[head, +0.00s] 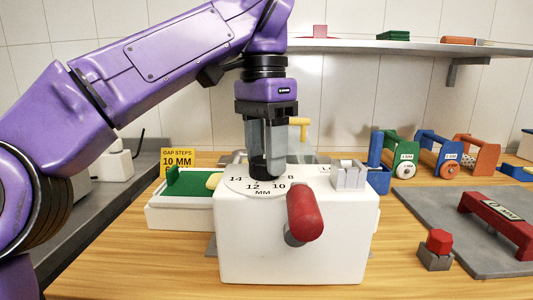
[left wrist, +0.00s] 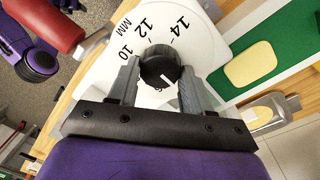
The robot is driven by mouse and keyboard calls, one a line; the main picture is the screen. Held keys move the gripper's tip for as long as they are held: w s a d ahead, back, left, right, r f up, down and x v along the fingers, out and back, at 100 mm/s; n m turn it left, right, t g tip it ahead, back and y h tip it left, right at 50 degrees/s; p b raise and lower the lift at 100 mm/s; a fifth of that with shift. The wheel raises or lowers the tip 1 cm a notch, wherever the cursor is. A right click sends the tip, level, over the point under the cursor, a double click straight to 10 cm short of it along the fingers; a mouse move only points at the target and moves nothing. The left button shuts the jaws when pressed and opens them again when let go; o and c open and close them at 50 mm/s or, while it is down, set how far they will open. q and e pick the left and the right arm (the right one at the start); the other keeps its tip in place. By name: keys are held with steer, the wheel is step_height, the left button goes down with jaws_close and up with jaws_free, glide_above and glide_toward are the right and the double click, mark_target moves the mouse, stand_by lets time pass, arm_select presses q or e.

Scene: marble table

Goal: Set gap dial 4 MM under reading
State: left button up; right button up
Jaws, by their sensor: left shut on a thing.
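The white machine box (head: 292,245) stands on the wooden table. A round white gap dial (head: 236,186) lies on its top, marked in MM, with 8, 10, 12 and 14 readable. My left gripper (head: 265,165) points straight down over the dial. In the left wrist view, my left gripper (left wrist: 157,78) has its fingers on both sides of the black dial knob (left wrist: 160,62) and is shut on it. A short white mark shows on the knob; the number it points at is hidden. A yellow sign (head: 178,157) reads GAP STEPS 10 MM. My right gripper is not in view.
A red handle (head: 304,213) sticks out of the box front. A green bed (head: 188,188) with a pale yellow piece (head: 214,181) lies behind left. A grey mat (head: 430,207) with a red bridge-shaped piece (head: 497,222) lies right. Green, blue and orange holders stand behind it.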

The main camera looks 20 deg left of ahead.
mark_target(264, 157)
arm_select(q)
steer(key=o, duration=1)
steer(key=shift+o, duration=0.2)
steer(key=shift+r, duration=0.1)
step_height(264, 157, up, 10)
steer(key=p, duration=0.9)
steer(key=shift+w+a+r, duration=0.2)
steer(key=shift+w+a, duration=0.05)
